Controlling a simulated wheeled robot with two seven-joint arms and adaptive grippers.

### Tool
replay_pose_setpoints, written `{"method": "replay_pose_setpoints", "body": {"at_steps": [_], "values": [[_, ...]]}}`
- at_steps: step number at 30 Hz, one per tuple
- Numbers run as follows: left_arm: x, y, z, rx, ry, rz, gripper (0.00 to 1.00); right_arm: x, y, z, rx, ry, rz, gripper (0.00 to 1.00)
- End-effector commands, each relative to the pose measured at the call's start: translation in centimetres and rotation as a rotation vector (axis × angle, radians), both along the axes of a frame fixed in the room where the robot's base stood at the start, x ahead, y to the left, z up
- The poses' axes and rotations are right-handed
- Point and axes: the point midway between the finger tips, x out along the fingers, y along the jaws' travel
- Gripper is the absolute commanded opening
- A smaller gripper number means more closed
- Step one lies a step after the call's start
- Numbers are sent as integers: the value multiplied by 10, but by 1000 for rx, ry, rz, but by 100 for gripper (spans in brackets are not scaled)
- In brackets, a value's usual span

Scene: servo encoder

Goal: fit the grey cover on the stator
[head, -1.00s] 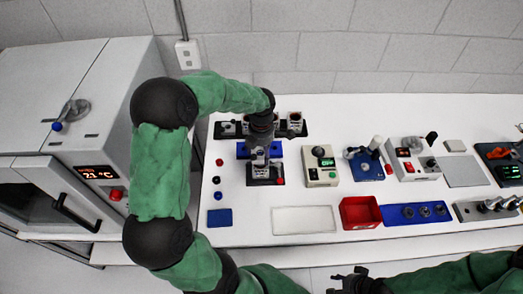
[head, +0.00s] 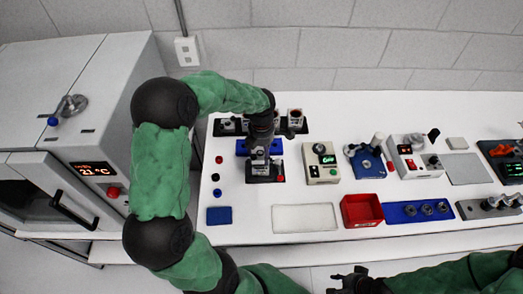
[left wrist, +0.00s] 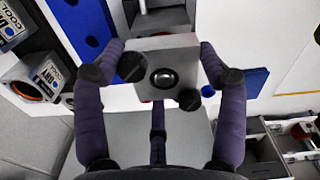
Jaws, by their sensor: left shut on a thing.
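My left gripper (head: 260,152) points down over a dark fixture (head: 265,177) at the left of the table. In the left wrist view its fingers (left wrist: 160,75) are shut on the square grey cover (left wrist: 180,52), which has a round dark hole with a shiny centre. The cover lies between the fingertips. The stator cannot be made out clearly; the gripper and cover hide the middle of the fixture, so I cannot tell whether they touch. My right gripper (head: 352,280) is at the bottom edge, away from the work, and its finger opening is unclear.
A dark rack (head: 226,126) with several labelled units stands behind. A blue block (head: 243,147) sits between rack and fixture. A beige box with a display (head: 322,170) is close on the right. A blue pad (head: 219,216) and a white tray (head: 303,219) lie in front.

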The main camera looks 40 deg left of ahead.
Motion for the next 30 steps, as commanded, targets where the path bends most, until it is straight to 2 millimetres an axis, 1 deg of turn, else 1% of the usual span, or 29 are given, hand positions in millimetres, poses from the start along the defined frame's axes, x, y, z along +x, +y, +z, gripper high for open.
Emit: {"method": "replay_pose_setpoints", "body": {"at_steps": [11,28,29,30], "values": [[0,0,-1,0,-1,0,15,0,0,-1,0,0,0,40],[0,0,-18,0,-1,0,15,0,0,-16,0,0,0,40],[0,0,-18,0,-1,0,75,0,0,-16,0,0,0,40],[0,0,-17,0,-1,0,86,0,0,-15,0,0,0,40]]}}
